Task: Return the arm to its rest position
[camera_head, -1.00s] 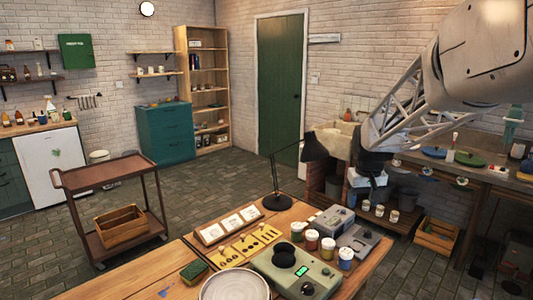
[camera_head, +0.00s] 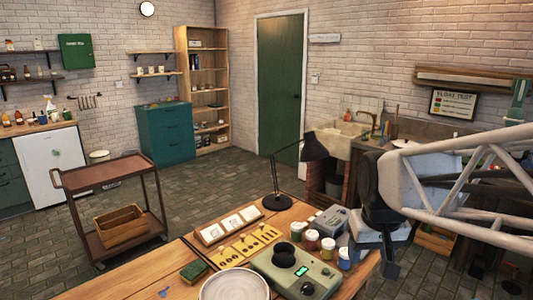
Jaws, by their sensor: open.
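My arm enters from the right edge with its pale lattice link (camera_head: 465,185) running across the right side of the view. The link ends in a dark joint and a grey wrist. My gripper (camera_head: 388,270) points down beside the right edge of the wooden worktable (camera_head: 110,285). It is small and dark here, its jaws are open, and I see nothing held in it. The wrist is right of the paint jars (camera_head: 328,246) and hides part of the table's right end.
A banding wheel (camera_head: 235,285), a green-grey device (camera_head: 300,270), a yellow tool tray (camera_head: 250,245), white tiles (camera_head: 230,221) and a black lamp (camera_head: 312,150) crowd the table. A brown cart (camera_head: 105,172) stands left. The floor between cart and door (camera_head: 277,85) is clear.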

